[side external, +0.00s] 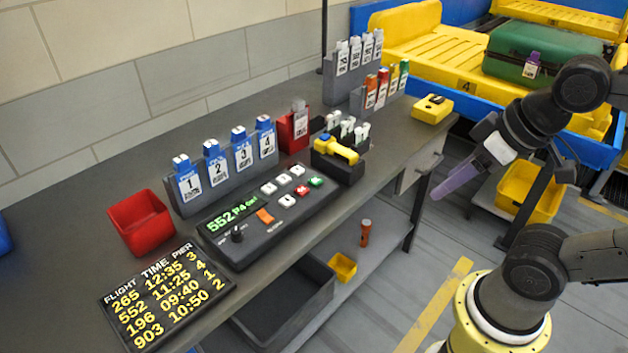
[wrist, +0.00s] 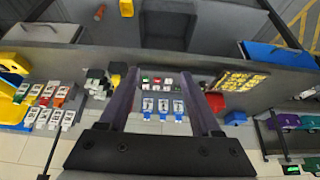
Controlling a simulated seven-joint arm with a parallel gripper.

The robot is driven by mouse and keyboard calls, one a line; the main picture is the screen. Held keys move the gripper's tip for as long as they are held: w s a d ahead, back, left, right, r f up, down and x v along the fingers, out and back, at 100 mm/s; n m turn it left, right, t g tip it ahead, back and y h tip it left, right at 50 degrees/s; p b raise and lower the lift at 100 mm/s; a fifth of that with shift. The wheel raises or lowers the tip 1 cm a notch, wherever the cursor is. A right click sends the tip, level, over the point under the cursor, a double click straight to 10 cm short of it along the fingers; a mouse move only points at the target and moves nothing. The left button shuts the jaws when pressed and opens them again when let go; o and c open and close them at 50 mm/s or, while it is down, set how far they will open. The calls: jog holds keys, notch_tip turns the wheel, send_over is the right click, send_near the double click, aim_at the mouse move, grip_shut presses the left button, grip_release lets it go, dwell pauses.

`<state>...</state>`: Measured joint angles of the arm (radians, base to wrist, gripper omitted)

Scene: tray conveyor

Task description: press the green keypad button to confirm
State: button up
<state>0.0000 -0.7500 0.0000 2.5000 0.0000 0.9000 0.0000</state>
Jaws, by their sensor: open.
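The dark keypad (side external: 262,232) lies on the counter with a lit green display reading "552 P4" and more small text. Its green button (side external: 316,182) is at the upper right end, beside a red button (side external: 302,190) and several white ones. In the wrist view the green button (wrist: 145,79) shows small, between my two fingers. My gripper (side external: 440,193) has purple fingers and is right of the counter in the side view, well apart from the keypad. In the wrist view my gripper (wrist: 160,72) is open with nothing between the fingers.
Numbered blue-topped tags (side external: 215,168) stand in a rack behind the keypad. A yellow-handled stamp-like tool (side external: 338,150) sits close to its right end. A red bin (side external: 140,222) and flight board (side external: 167,296) are at left. A green suitcase (side external: 540,55) lies on a yellow tray.

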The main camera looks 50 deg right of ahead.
grip_shut()
dwell(0.3)
dwell(1.5)
